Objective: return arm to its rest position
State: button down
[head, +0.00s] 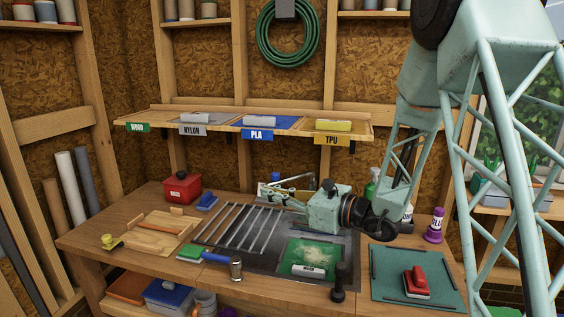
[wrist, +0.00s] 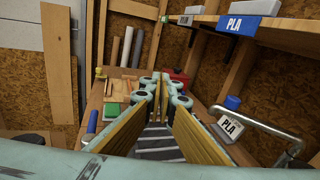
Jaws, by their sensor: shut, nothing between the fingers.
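My gripper (head: 270,190) is over the workbench (head: 150,195), pointing left above the back of the metal rack (head: 245,228). In the wrist view its fingers (wrist: 161,82) converge and are shut, with nothing held between them. My teal arm comes in from the right and bends down to the bench area. The wrist sits low above the dark plate, behind the green mat (head: 312,255). Part of the gripper is hard to make out against the clutter behind it.

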jog(key=s+a+r+n+g, duration=0.2)
jog(key=s+r+n+g, duration=0.15)
jog(key=s, duration=0.45)
jog(key=s+a+r+n+g, duration=0.2)
jog(key=s+r+n, duration=0.15)
jog(key=s, duration=0.55)
jog(key=s+d+n+g+h, duration=0.35)
jog(key=s+n, duration=0.35)
jog(key=s, duration=1)
jog(key=s+d+f+n+h, duration=0.1)
jog(key=s+d+n+h, duration=0.4)
jog(key=s+d, duration=0.5)
jog(key=s+d+n+t+h, duration=0.2)
jog(key=s+d+h, duration=0.1)
jog(key=d, duration=0.4)
jog(key=s+d+r+n+t+h, duration=0.1)
jog(key=s+d+n+h, duration=0.1)
jog(key=d, duration=0.6)
jog(key=s+h, duration=0.1)
jog(key=s, duration=0.1)
jog(key=shift+s+d+r+t, duration=0.25)
jog(key=shift+s+r+t, duration=0.05)
jog(key=shift+s+t, duration=0.1)
